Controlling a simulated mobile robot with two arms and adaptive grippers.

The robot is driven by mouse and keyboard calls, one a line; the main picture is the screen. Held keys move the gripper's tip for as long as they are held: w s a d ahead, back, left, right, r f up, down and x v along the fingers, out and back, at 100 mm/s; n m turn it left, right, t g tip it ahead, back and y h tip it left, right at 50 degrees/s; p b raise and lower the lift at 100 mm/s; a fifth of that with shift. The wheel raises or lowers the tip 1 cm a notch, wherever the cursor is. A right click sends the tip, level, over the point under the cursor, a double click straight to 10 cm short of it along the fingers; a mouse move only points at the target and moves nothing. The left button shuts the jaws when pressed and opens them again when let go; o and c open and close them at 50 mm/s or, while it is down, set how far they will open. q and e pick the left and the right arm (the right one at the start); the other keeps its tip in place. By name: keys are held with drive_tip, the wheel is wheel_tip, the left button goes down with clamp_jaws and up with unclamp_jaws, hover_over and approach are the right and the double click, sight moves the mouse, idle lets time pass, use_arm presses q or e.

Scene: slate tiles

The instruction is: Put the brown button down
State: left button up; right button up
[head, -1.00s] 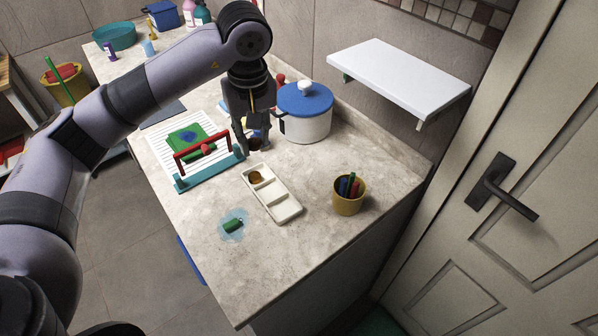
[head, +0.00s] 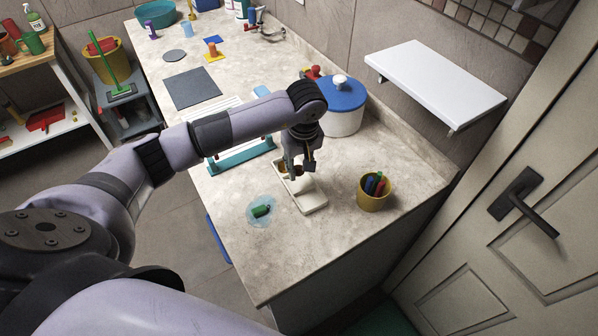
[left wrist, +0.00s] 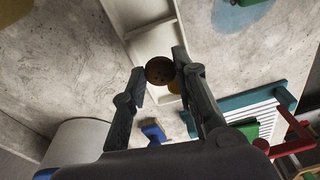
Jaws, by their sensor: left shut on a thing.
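The brown button (left wrist: 160,70) is a dark round disc with small holes, held between the fingertips of my left gripper (left wrist: 158,72). In the head view the left gripper (head: 299,171) is over the far part of the white divided tray (head: 316,208), and its fingers hide much of that end. The tray also shows in the left wrist view (left wrist: 147,47), behind the button. A yellowish-brown round piece (left wrist: 174,86) shows partly behind the button, in the tray's end compartment. My right gripper is not in view.
A blue-lidded white pot (head: 342,118) stands just behind the gripper. A yellow cup of pens (head: 374,191) is right of the tray. A green piece (head: 261,211) lies on a pale blue patch to the left.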

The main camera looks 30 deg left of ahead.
sight(299, 171)
use_arm(q)
drive_tip(key=shift+f, duration=0.35)
wheel_tip(299, 171, down, 4)
drive_tip(key=shift+r+p, duration=0.25)
drive_tip(key=shift+p, duration=0.35)
drive_tip(key=shift+f, duration=0.2)
drive_tip(key=shift+f, duration=0.2)
drive_tip(key=o, duration=0.4)
drive_tip(key=shift+o, duration=0.2)
drive_tip(key=shift+r, duration=0.1)
